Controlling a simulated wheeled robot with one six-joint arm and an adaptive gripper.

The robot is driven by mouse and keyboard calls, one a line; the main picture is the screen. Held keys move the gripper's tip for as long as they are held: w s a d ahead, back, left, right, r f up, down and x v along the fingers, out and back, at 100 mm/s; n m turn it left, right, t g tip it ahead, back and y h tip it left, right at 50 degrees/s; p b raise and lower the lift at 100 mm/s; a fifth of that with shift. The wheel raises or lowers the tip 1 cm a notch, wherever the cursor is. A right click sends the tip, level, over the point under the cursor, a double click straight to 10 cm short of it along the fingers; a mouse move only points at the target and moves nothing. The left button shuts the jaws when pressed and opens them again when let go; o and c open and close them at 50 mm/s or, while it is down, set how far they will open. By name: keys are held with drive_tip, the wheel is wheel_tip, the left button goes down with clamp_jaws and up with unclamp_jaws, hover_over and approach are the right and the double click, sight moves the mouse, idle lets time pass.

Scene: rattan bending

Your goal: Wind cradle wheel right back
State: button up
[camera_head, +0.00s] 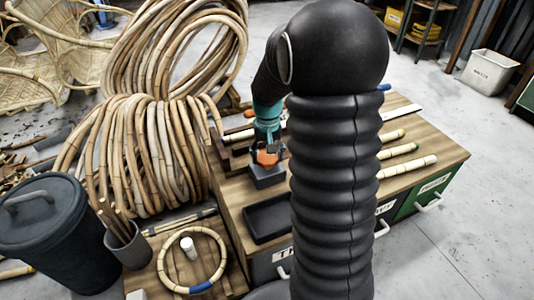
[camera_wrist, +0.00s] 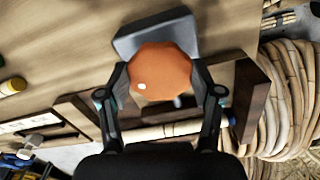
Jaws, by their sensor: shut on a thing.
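The cradle wheel (camera_wrist: 158,62) is an orange, many-sided knob with a white dot near its left edge. It sits at a grey block (camera_wrist: 128,45) on the wooden bench top. My gripper (camera_wrist: 160,78) has one finger on each side of the wheel and is shut on it. In the head view the orange wheel (camera_head: 267,159) shows under my gripper (camera_head: 268,148), above the dark block (camera_head: 266,178). Dark wooden cradle parts (camera_wrist: 252,100) stand beside it, with a pale rattan pole (camera_wrist: 160,132) between them, partly hidden by my gripper.
A black tray (camera_head: 268,218) lies in front of the block. Several rattan pieces (camera_head: 405,163) lie on the bench's right side. Large rattan coils (camera_head: 140,150) stand at left, close to the bench. A rattan ring (camera_head: 167,250) lies on a lower board at front left.

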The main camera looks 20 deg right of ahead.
drive_tip(key=n, duration=0.4)
drive_tip(key=shift+d+n+p, duration=0.1)
drive_tip(key=shift+n+p, duration=0.2)
drive_tip(key=shift+p, duration=0.05)
drive_tip(key=n, duration=0.3)
drive_tip(key=shift+n, duration=0.4)
drive_tip(key=n, duration=0.4)
drive_tip(key=shift+d+p, duration=0.15)
drive_tip(key=shift+p, duration=0.25)
drive_tip(key=shift+w+n, duration=0.1)
drive_tip(key=shift+n, duration=2)
drive_tip(key=o, duration=1.1)
